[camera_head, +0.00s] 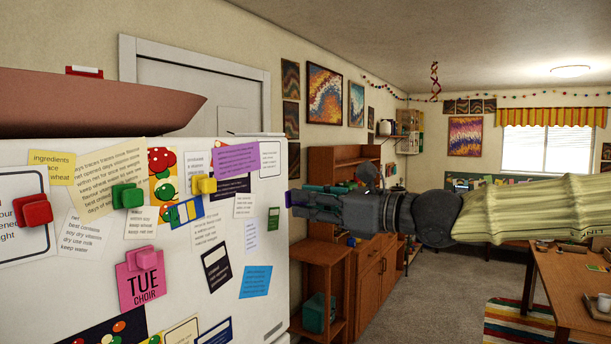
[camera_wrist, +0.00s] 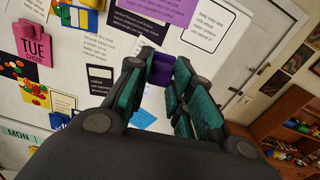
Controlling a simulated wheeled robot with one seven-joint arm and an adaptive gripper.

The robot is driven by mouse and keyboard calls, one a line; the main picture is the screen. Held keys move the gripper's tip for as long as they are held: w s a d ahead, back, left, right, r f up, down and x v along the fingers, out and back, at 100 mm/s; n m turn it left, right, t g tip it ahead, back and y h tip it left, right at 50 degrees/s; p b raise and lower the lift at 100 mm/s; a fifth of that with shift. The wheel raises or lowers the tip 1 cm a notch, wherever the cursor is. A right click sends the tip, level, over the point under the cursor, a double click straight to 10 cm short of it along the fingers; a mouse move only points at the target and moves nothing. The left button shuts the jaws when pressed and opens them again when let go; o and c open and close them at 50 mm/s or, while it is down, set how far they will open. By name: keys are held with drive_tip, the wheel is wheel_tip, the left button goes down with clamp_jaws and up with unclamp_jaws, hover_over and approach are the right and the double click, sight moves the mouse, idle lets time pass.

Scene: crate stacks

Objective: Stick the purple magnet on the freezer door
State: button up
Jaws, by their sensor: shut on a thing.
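The purple magnet (camera_wrist: 162,68) shows between the teal-padded fingers of my gripper (camera_wrist: 160,82) in the wrist view. My gripper is shut on it. In the head view my gripper (camera_head: 291,198) reaches left toward the right edge of the white fridge, with a small purple bit of the magnet at its tip (camera_head: 288,199). The freezer door (camera_head: 205,283) is the white front covered with papers and magnets. The magnet is in front of the door in the wrist view; whether it touches the door I cannot tell.
Red (camera_head: 33,210), green (camera_head: 127,196), yellow (camera_head: 203,184) and pink (camera_head: 146,258) magnets hold papers on the door. A purple note (camera_head: 236,158) is near its upper right. A wooden cabinet (camera_head: 372,285) stands behind my arm. A wooden table (camera_head: 570,285) is at right.

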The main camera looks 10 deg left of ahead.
drive_tip(key=shift+t, duration=0.3)
drive_tip(key=shift+w+a+r+b, duration=0.4)
drive_tip(key=shift+a+r, duration=0.2)
drive_tip(key=shift+a, duration=0.95)
drive_tip(key=shift+w+a+r+b, duration=0.3)
drive_tip(key=shift+a+r, duration=0.35)
drive_tip(key=shift+a, duration=0.95)
drive_tip(key=shift+w+a+r+b, duration=0.3)
drive_tip(key=shift+a+r+b, duration=0.25)
drive_tip(key=shift+a, duration=1)
drive_tip(key=shift+w+a, duration=0.1)
drive_tip(key=shift+a, duration=0.1)
drive_tip(key=shift+r+b, duration=0.1)
drive_tip(key=shift+b, duration=0.3)
drive_tip(key=o, duration=0.9)
drive_tip(key=shift+d, duration=0.1)
